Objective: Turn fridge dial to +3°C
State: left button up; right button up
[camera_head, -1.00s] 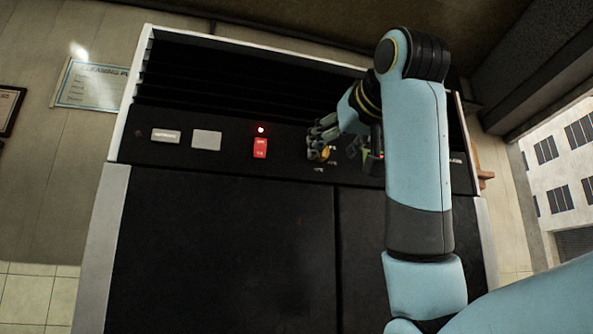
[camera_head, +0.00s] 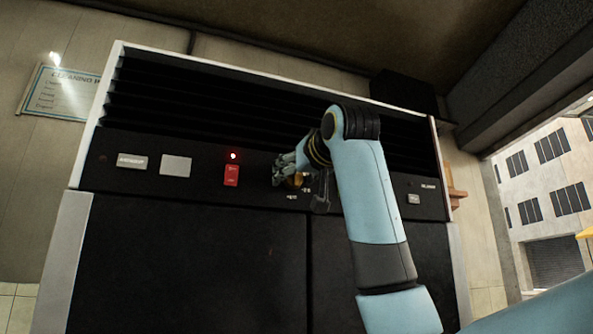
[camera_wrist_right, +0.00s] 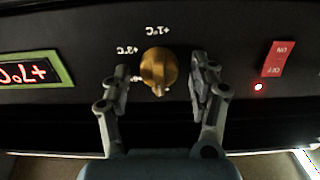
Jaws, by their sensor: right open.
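The brass fridge dial (camera_wrist_right: 159,67) sits on the black panel in the right wrist view, which shows the panel upside down. White labels "+1°C" (camera_wrist_right: 158,30) and "+3°C" (camera_wrist_right: 127,50) stand near it. The green-framed display (camera_wrist_right: 30,71) shows red characters that look like "+7°C". My right gripper (camera_wrist_right: 158,78) is open, one finger on each side of the dial; I cannot tell if either touches it. In the head view my right gripper (camera_head: 288,169) partly covers the dial (camera_head: 298,180), and the arm hides the display. My left gripper is not in view.
A red on/off switch (camera_head: 231,174) with a lit red lamp (camera_head: 233,156) lies left of the dial. A labelled button (camera_head: 132,161) and a blank grey plate (camera_head: 175,166) are farther left. Dark slats (camera_head: 200,106) run above the panel, and black doors (camera_head: 190,265) lie below.

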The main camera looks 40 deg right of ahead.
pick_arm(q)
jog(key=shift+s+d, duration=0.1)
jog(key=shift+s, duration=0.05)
pick_arm(e)
jog(key=c, duration=1.1)
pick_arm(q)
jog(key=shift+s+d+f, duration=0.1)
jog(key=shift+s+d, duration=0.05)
